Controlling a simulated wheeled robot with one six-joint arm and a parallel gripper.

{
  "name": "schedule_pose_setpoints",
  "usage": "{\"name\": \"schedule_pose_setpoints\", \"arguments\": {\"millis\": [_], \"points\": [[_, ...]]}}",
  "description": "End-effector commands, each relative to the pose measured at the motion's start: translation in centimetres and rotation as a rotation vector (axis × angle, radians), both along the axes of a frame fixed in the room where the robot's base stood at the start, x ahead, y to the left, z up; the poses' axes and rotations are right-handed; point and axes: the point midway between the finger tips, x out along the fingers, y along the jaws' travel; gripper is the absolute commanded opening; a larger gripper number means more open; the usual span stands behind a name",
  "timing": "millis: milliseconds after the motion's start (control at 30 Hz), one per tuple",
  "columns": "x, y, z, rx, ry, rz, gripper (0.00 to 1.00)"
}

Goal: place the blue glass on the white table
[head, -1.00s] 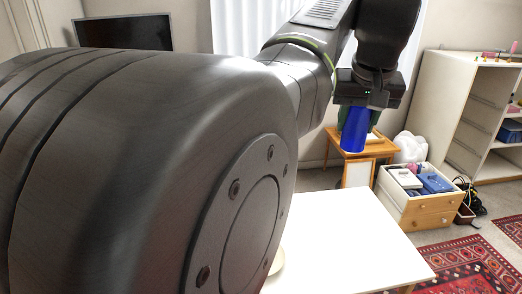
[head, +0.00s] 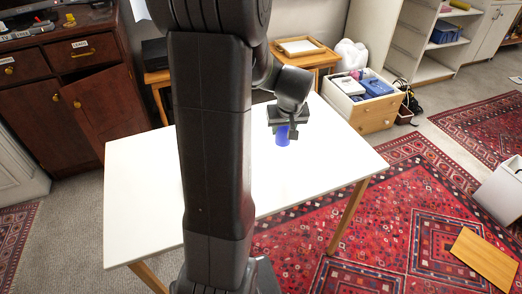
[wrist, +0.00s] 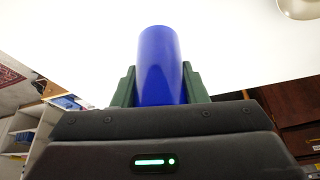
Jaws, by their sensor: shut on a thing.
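The blue glass (head: 283,139) is between the fingers of my gripper (head: 284,126), over the right half of the white table (head: 315,165). In the wrist view the blue glass (wrist: 159,60) stands out past the green fingers of my gripper (wrist: 159,85), which is shut on it from both sides. The bare white tabletop (wrist: 240,45) fills the view behind the glass. I cannot tell whether the glass touches the tabletop. My arm hides the middle of the table in the head view.
A pale round dish (wrist: 298,8) shows at the wrist view's top right corner. A drawer box (head: 365,103) with blue things stands behind the table, beside a small wooden table (head: 300,56). A dark wooden cabinet (head: 85,75) stands at the left. The tabletop around the glass looks clear.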

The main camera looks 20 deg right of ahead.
Motion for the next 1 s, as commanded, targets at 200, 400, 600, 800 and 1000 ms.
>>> {"name": "schedule_pose_setpoints", "arguments": {"millis": [200, 400, 600, 800, 1000], "points": [[0.0, 0.0, -3.4, 0.001, 0.001, 0.000, 0.14], [0.0, 0.0, -5.1, 0.002, 0.002, -0.001, 0.14], [0.0, 0.0, -7.4, 0.000, 0.000, -0.001, 0.14], [0.0, 0.0, -7.4, 0.000, -0.001, 0.000, 0.14], [0.0, 0.0, -7.7, 0.000, -0.001, -0.001, 0.47]]}}
